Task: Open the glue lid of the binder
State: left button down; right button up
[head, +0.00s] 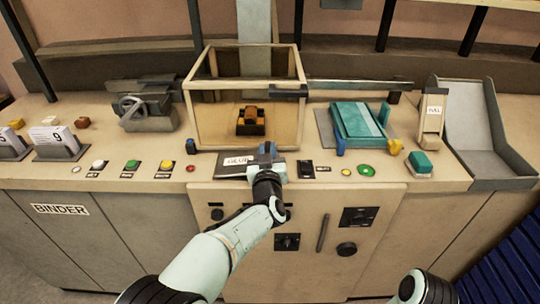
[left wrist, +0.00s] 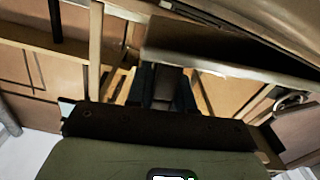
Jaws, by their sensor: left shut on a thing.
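The binder is a long beige machine with a BINDER label (head: 60,209) on its front at the left. The dark glue lid (head: 234,168) lies on the worktop in front of the glass-sided box, with a white GLUE label (head: 238,161). My left gripper (head: 268,152) is at the lid's right end, shut on what looks like the lid's handle. In the left wrist view the fingers (left wrist: 164,88) close around a dark piece, and a dark panel (left wrist: 225,45) stretches to its right. The lid looks about flat; its exact angle is hard to tell. My right gripper is out of view.
The framed box (head: 195,118) stands just behind the lid. Coloured buttons (head: 166,165) line the front edge at the left. A teal block (head: 358,120) sits at the right, with a grey chute (head: 470,130) beyond. A blue slatted thing (head: 505,265) is at the lower right.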

pick_arm(q)
jog(key=a+r+n, duration=0.2)
jog(key=r+n, duration=0.1)
jog(key=a+r+n, duration=0.1)
jog(key=r, duration=0.1)
jog(key=shift+a+r, duration=0.1)
jog(key=shift+a, duration=0.3)
jog(key=a+r+n+b, duration=0.3)
jog(key=a+n+b, duration=0.4)
jog(key=a+n, duration=0.6)
jog(key=shift+a+r, duration=0.15)
jog(key=shift+a, duration=1.7)
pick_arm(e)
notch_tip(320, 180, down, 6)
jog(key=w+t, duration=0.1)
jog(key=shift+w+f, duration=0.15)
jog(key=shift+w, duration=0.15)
pick_arm(q)
jog(key=c, duration=1.1)
grip_release()
